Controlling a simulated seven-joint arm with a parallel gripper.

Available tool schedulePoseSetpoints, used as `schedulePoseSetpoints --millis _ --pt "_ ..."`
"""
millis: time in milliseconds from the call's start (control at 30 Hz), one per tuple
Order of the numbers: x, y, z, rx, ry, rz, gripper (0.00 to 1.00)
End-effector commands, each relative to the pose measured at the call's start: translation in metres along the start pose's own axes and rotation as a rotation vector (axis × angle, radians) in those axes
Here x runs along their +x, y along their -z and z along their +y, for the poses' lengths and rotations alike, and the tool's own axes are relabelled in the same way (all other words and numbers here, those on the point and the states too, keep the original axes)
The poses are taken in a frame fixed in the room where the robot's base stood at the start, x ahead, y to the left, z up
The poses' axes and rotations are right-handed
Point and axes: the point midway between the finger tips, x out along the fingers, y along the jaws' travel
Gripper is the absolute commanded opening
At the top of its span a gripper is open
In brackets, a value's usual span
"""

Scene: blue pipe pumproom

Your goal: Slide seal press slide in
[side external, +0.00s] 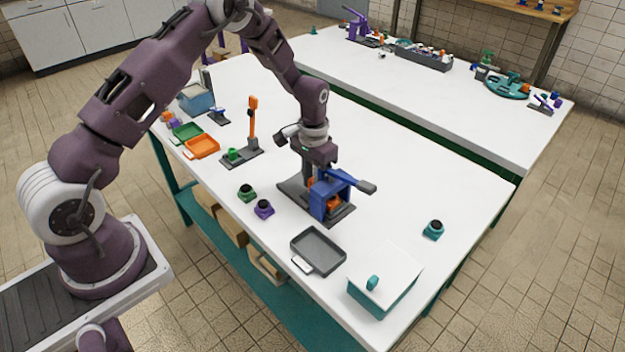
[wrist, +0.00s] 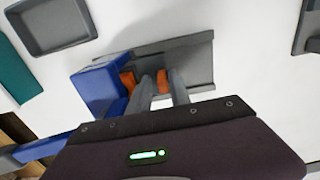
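The seal press has a blue housing (side external: 330,195) with a blue lever (side external: 346,181) ending in a dark grip, on a dark grey base (side external: 341,215). In the wrist view the blue housing (wrist: 100,88) is left of my fingers and the grey slide track (wrist: 197,62) runs right from it. My gripper (side external: 308,178) points down at the press's far-left side. In the wrist view its two grey fingers (wrist: 161,78) stand close on either side of an orange knob (wrist: 164,80) and appear shut on it. Another orange part (wrist: 128,80) shows at the housing opening. The fingertips' contact is partly hidden.
A grey tray (side external: 318,250) and a teal box with white lid (side external: 385,278) stand nearer the front. Green (side external: 246,192), purple (side external: 264,208) and teal (side external: 433,230) small parts stand around the press. The tabletop right of the press is mostly clear.

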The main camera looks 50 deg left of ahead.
Motion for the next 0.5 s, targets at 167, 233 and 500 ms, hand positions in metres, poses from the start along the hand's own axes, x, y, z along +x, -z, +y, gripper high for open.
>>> schedulePoseSetpoints --millis 167,233,500 --pt "0.000 0.001 -0.008 -0.001 -0.003 0.001 0.35" --pt "0.000 0.001 -0.022 -0.003 -0.002 0.000 0.35" --pt "-0.007 0.001 -0.087 -0.002 0.001 0.003 0.35"
